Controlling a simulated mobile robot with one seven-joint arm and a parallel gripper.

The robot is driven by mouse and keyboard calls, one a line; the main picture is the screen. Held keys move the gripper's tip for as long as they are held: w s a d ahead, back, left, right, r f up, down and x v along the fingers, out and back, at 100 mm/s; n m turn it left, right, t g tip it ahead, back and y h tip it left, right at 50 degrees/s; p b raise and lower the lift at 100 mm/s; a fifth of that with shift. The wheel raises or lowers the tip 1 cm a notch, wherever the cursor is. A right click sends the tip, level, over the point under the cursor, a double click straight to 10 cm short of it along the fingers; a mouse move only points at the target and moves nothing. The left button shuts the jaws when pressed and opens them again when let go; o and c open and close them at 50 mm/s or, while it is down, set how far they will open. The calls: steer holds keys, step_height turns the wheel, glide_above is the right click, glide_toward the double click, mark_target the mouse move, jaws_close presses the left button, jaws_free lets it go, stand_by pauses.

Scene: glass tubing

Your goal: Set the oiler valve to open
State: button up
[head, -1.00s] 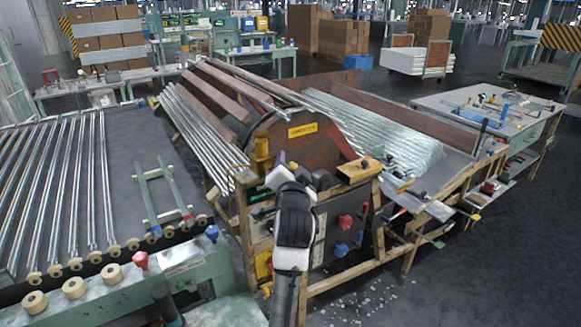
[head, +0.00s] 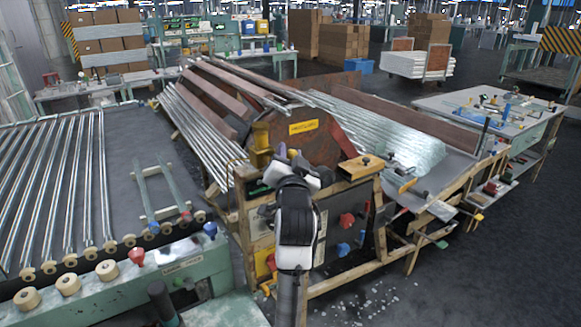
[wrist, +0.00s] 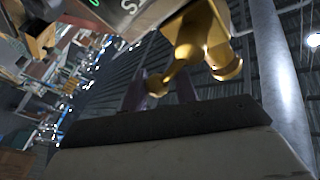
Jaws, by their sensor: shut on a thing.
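The brass oiler valve (wrist: 200,45) shows at the top of the wrist view, with a lever ending in a rounded knob that reaches down and left. My gripper (wrist: 162,88) is shut on this knob, its two dark purple fingers on either side of it. In the head view my gripper (head: 292,160) is at the upper corner of the wooden-framed machine, beside the yellow oiler (head: 261,157). There my wrist hides part of the oiler and the lever. I cannot read the lever's exact setting.
The machine's drum (head: 335,138) and sloping glass tubes (head: 195,120) lie just behind my gripper. A yellow-brown block (head: 361,167) stands to its right. Red knob (head: 346,221) and blue knob (head: 342,249) are on the panel below. A roller table (head: 90,180) is at left.

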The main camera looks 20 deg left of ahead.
steer(key=n+b, duration=0.1)
steer(key=n+y+b, duration=0.1)
steer(key=n+t+b, duration=0.1)
steer(key=n, duration=0.1)
steer(key=shift+s+r+y+b, duration=0.15)
steer(key=shift+r+y+b, duration=0.1)
steer(key=shift+y+b, duration=0.05)
steer(key=n+b, duration=0.1)
steer(key=n+y+b, duration=0.2)
steer(key=shift+s+a+r+n, duration=0.25)
steer(key=shift+s+r+n, duration=0.05)
steer(key=shift+r+n, duration=0.1)
steer(key=shift+s+a+r+n+g+y+b, duration=0.4)
steer(key=shift+n+y+b, duration=0.55)
steer(key=shift+n+b, duration=0.6)
steer(key=shift+s+a+r+n+g+y+b, duration=0.15)
steer(key=shift+n+g+y+b, duration=0.3)
steer(key=shift+n+y+b, duration=0.85)
steer(key=shift+s+a+r+n+g+y+b, duration=0.15)
steer(key=shift+s+r+n+g+y+b, duration=0.3)
steer(key=shift+n+b, duration=1.35)
steer(key=shift+w+n+y, duration=0.1)
steer(key=shift+n+y, duration=0.3)
steer(key=shift+n, duration=0.15)
steer(key=o, duration=0.9)
steer(key=shift+a+f, duration=0.1)
steer(key=shift+o, duration=0.2)
steer(key=b+v, duration=0.3)
steer(key=v, duration=1.1)
